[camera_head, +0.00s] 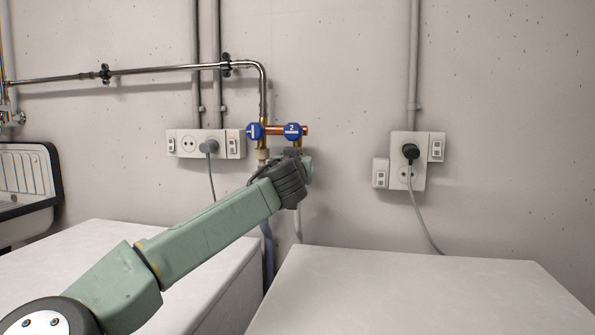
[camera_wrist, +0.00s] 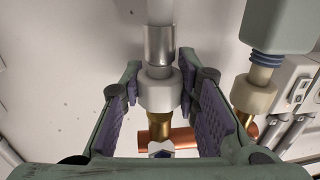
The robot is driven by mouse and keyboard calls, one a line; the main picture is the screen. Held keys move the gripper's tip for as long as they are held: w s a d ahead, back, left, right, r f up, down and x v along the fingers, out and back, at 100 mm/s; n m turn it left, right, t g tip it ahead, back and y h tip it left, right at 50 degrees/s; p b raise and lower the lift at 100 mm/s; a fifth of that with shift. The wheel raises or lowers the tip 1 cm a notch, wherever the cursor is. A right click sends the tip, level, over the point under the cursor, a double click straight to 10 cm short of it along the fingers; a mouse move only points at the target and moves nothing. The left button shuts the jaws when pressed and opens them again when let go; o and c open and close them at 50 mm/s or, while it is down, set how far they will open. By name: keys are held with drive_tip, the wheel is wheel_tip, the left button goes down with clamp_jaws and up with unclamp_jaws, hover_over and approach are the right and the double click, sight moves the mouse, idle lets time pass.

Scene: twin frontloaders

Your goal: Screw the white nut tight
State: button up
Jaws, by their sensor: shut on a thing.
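In the wrist view the white nut (camera_wrist: 160,91) sits on a brass fitting (camera_wrist: 161,125), between the purple-padded fingers of my gripper (camera_wrist: 160,80). My gripper is shut on the nut, though small gaps beside the pads make the exact contact hard to see. A metal sleeve (camera_wrist: 159,45) and a pale hose (camera_wrist: 160,10) run in line with the nut. In the head view my gripper (camera_head: 297,157) is just below the blue valve handle marked 2 (camera_head: 293,131), and it hides the nut there.
A cream nut (camera_wrist: 253,95) on a neighbouring hose is close beside my right finger. The blue handle marked 1 (camera_head: 254,131) is left of handle 2. Copper pipe (camera_head: 275,130) joins the valves. Sockets (camera_head: 203,144) flank them. White machine tops (camera_head: 420,295) stand below.

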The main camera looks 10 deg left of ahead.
drive_tip(key=shift+d+f+y+b, duration=0.1)
drive_tip(key=shift+f+y+b, duration=0.05)
drive_tip(key=shift+y+b, duration=0.3)
drive_tip(key=n+g+y+b, duration=0.1)
drive_tip(key=n+y+b, duration=0.1)
drive_tip(key=y+b, duration=0.1)
drive_tip(key=shift+r+n+g+y+b, duration=0.2)
drive_tip(key=shift+n+g+y+b, duration=0.3)
drive_tip(key=shift+n+y, duration=0.8)
drive_tip(key=shift+y, duration=0.25)
drive_tip(key=o, duration=1)
